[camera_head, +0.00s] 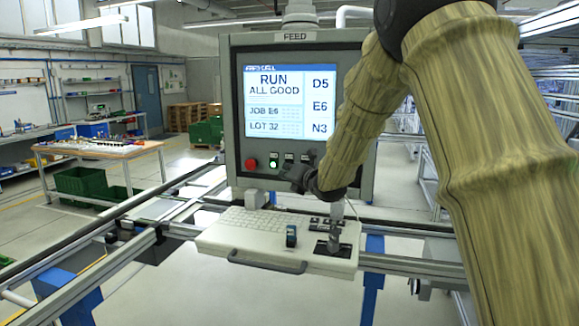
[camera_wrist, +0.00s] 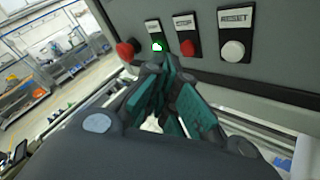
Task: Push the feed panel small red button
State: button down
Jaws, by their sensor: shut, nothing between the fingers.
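The feed panel (camera_head: 232,120) is a grey box with a FEED sign and a lit screen. In the wrist view, its small red button (camera_wrist: 187,47) sits on a black plate between a lit green button (camera_wrist: 157,46) and a white RESET button (camera_wrist: 232,51). My gripper (camera_wrist: 172,74) is shut and empty, its teal-padded fingers pointing at the panel just below the green and small red buttons. Whether it touches the panel cannot be told. In the head view my gripper (camera_head: 288,174) is in front of the button row and partly hides the small red button.
A larger red button (camera_head: 251,164) is at the left end of the row. Below the panel, a white keyboard shelf (camera_head: 215,240) carries a small dark blue object (camera_head: 291,236) and a grey upright stick (camera_head: 333,243). Metal rails run on both sides.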

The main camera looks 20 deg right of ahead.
jog(key=shift+w+d+f, duration=0.1)
jog(key=shift+w+f, duration=0.25)
jog(key=shift+w, duration=0.3)
jog(key=shift+w+d+f, duration=0.1)
jog(key=shift+w+f, duration=0.25)
jog(key=shift+w, duration=0.25)
dwell(0.3)
jog(key=shift+r, duration=0.1)
jog(key=shift+w+d+b, duration=0.1)
jog(key=shift+w+b, duration=0.1)
jog(key=shift+b, duration=0.1)
jog(key=shift+r, duration=0.1)
